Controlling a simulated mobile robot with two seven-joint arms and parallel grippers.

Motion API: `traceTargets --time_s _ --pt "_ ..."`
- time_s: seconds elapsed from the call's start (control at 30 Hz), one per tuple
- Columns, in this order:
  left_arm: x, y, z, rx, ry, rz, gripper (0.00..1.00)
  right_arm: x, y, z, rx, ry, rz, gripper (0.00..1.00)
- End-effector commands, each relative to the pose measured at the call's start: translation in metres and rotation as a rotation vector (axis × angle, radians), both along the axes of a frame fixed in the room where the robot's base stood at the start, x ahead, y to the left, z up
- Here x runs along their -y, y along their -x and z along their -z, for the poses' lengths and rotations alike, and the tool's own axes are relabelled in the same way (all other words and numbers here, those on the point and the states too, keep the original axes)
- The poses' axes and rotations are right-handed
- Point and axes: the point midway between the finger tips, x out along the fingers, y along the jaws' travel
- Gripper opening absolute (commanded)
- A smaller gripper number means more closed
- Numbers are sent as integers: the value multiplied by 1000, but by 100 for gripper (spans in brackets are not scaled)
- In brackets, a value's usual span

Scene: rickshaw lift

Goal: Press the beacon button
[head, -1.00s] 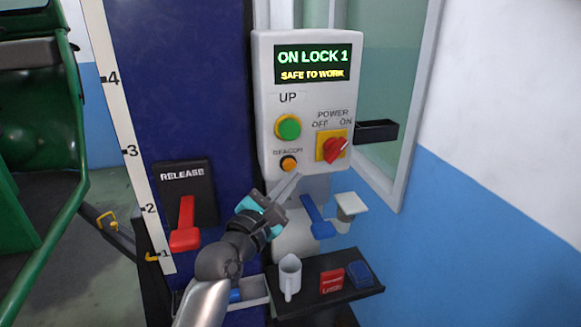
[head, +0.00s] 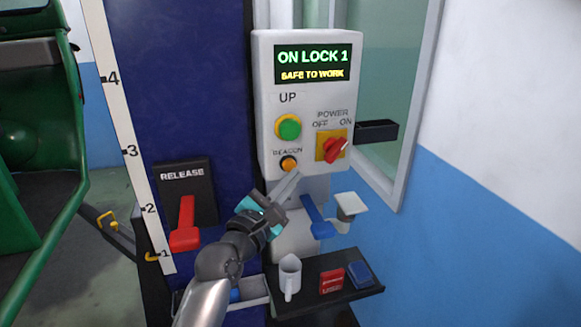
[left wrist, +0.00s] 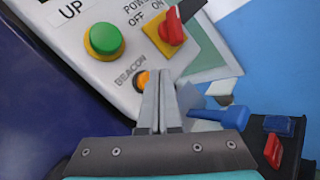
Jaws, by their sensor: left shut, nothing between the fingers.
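The orange beacon button (head: 289,164) sits low on the left of the grey control panel (head: 268,110), under the label BEACON. It also shows in the left wrist view (left wrist: 142,80), partly hidden behind my fingertips. My left gripper (head: 290,180) is shut and empty. Its fingertips point up at the panel and sit just below the button in the head view. In the left wrist view the tips (left wrist: 160,75) overlap the button's lower right edge. I cannot tell whether they touch it. My right gripper is not in view.
A green UP button (head: 288,127) and a red power switch (head: 335,150) sit close by on the panel. A blue lever (head: 316,216) is right of my gripper. A red release lever (head: 185,224) is at left. A shelf (head: 310,297) with small items lies below.

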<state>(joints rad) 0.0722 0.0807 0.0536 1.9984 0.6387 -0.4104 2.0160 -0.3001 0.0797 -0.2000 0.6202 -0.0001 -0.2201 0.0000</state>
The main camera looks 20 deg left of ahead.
Motion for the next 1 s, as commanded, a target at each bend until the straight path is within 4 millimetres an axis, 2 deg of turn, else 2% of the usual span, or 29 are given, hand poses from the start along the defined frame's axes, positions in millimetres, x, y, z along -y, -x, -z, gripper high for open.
traceTargets --time_s 1.0 --pt "-7 -11 0 1 -2 -1 0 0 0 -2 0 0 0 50"
